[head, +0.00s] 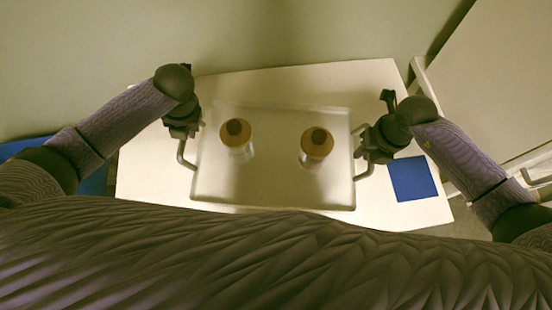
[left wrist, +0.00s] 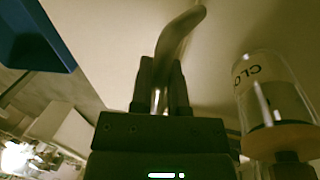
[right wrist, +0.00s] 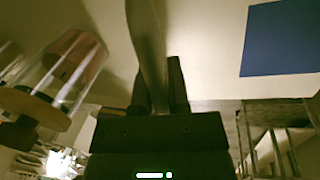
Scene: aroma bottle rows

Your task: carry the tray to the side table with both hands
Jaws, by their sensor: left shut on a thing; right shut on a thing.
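The pale tray (head: 275,192) lies in the middle of the head view, over a white table. Two clear bottles with tan collars and dark caps stand upright on it, a left bottle (head: 237,138) and a right bottle (head: 316,146). My left gripper (head: 186,134) is shut on the tray's left handle (left wrist: 178,38). My right gripper (head: 364,148) is shut on the right handle (right wrist: 147,38). The left bottle also shows in the left wrist view (left wrist: 272,98), with part of a dark-lettered label. I cannot tell whether the tray touches the table.
The white table (head: 365,82) extends around the tray. A flat blue square (head: 413,179) lies on it, right of my right gripper. Another pale surface (head: 500,75) is at the upper right. A blue thing (head: 95,180) shows at the left, partly behind my arm.

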